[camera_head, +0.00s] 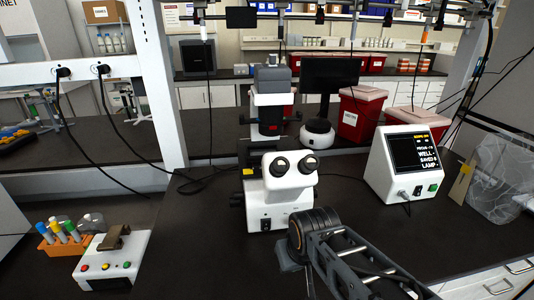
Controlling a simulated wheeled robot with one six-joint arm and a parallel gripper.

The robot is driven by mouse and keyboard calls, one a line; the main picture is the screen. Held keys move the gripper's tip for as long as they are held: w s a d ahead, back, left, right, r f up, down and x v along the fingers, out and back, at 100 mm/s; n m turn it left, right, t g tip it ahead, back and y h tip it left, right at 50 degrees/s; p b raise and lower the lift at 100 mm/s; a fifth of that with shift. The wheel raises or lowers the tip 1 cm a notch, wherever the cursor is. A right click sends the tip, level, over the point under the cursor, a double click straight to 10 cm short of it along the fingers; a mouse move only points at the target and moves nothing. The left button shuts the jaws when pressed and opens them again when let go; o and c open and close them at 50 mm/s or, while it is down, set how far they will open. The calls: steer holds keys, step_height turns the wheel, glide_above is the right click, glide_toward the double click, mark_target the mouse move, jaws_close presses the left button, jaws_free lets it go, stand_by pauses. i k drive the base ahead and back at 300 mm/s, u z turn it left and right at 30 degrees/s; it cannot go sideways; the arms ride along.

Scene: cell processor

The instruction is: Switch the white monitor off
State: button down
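The white monitor (377,176) stands upright on the dark bench, right of centre. Its black screen (411,153) is lit, with white and yellow lines of text. My arm rises from the bottom edge, with a dark round joint in front of and left of the monitor. I cannot make out gripper fingers. No part of my arm touches the monitor.
A white microscope (280,195) stands left of the monitor. A white button box (112,262) and an orange tube rack (62,243) are at the lower left. A clear plastic bag (497,175) lies right of the monitor. Red bins (358,115) stand behind. Cables hang overhead. Bench in front of the monitor is clear.

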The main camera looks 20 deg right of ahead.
mark_target(417, 194)
steer(key=z, duration=0.1)
steer(key=k, duration=0.65)
steer(key=z, duration=1.15)
steer(key=i, duration=0.5)
steer(key=z, duration=0.3)
steer(key=k, duration=0.5)
steer(key=z, duration=1.05)
steer(key=k, duration=0.9)
steer(key=z, duration=0.6)
steer(key=i, duration=0.5)
steer(key=u, duration=0.7)
steer(key=i, duration=1.25)
steer(key=u, duration=1.05)
